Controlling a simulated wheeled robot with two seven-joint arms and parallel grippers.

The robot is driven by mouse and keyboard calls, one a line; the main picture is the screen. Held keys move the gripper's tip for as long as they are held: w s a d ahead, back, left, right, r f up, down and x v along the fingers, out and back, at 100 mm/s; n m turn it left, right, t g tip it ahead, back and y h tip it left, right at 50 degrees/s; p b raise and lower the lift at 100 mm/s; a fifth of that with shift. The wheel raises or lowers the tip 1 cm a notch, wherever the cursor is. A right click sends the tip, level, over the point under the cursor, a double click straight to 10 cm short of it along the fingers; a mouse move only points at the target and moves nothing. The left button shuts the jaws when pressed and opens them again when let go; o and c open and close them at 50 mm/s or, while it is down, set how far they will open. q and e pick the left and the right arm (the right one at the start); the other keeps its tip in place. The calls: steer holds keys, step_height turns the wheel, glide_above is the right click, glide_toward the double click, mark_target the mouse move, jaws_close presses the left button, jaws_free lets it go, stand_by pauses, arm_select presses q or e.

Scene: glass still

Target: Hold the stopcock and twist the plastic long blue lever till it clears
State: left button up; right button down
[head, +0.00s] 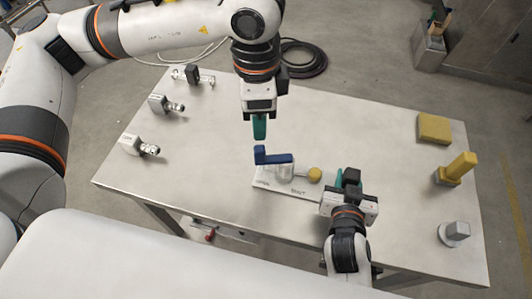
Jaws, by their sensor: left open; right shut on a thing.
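The stopcock (285,173) lies on the table, a pale clear body on a flat white base with dark lettering. Its blue lever (276,158) lies across the top, with a raised end at the left. A yellow round knob (315,174) is at the stopcock's right side. My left gripper (260,137) points down just behind the lever's raised end, with a small gap between them in the picture; it is open and holds nothing. My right gripper (344,178) is shut at the right end of the stopcock; its jaws hide the exact contact.
Several small metal fittings (131,145) stand along the table's left side. A yellow block (435,128), a yellow upright handle (460,167) and a grey knob (456,232) stand at the right. The table (365,130) is clear behind the stopcock. A black hose coil lies on the floor.

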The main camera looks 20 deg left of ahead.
mark_target(259, 148)
stand_by(0.4)
arm_select(q)
step_height(259, 148, down, 11)
steer(key=n, duration=1.8)
jaws_close()
